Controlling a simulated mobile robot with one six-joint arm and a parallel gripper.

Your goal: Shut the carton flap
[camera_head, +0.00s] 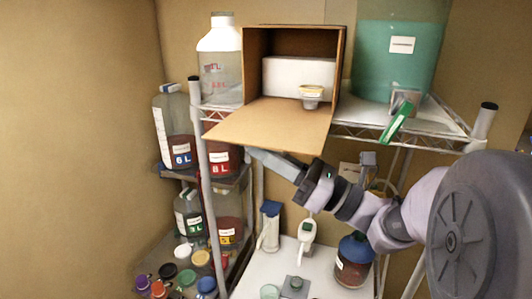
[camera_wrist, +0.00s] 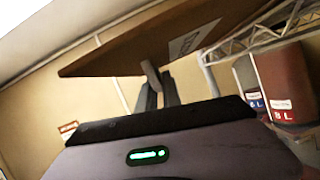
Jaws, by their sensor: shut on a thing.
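The open carton (camera_head: 253,65) lies on its side on the top shelf with its mouth facing me. Its brown flap (camera_head: 268,124) hangs out over the shelf's front edge, sloping slightly down. Inside the carton are a white block (camera_head: 290,75) and a small cup with a yellowish top (camera_head: 312,95). My gripper (camera_head: 254,153) is just below the flap's front edge. In the wrist view the fingers (camera_wrist: 157,80) are close together at the lower edge of the flap (camera_wrist: 130,52), shut on it; the exact contact is partly hidden.
A white-capped jug (camera_head: 220,65) stands left of the carton, and a big teal-filled vessel (camera_head: 402,50) stands right. A green tag (camera_head: 396,122) hangs by the shelf edge. Jugs crowd the lower left shelves. A white bench (camera_head: 250,272) below holds small items.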

